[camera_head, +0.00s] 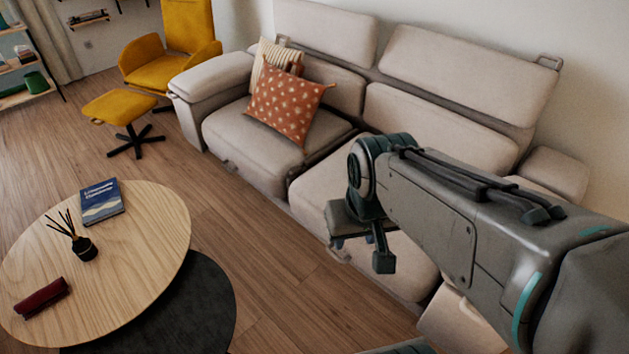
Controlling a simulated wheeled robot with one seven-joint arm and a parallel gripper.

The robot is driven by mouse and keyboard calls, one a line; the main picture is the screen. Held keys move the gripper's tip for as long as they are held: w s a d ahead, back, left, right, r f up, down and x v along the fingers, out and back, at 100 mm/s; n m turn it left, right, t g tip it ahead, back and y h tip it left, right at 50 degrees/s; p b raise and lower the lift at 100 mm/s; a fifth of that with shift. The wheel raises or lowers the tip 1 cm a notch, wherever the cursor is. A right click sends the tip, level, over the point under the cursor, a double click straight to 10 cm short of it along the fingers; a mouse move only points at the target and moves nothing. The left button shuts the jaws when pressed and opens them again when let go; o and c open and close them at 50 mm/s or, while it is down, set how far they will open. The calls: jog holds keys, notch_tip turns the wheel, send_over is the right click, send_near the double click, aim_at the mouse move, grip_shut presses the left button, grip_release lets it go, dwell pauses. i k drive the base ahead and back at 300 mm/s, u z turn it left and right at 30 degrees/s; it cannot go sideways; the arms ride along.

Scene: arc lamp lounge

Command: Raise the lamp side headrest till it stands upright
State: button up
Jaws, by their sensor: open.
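The beige sofa (245,134) stands along the wall and has two headrests. My gripper (362,252) is open and empty, pointing down in front of the right seat, well below and apart from both headrests. My arm hides part of that seat.
An orange dotted cushion (283,105) and a striped cushion (273,55) lean on the left seat. A round wooden table (130,245) holds a book, a reed diffuser and a dark red case. A yellow chair (165,70) and footstool (118,106) stand behind. Floor between table and sofa is clear.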

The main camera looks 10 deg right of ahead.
aim_at(514, 90)
jog(key=k, duration=1.65)
jog(key=z, duration=2)
jog(key=i, duration=4.8)
jog(key=u, duration=0.2)
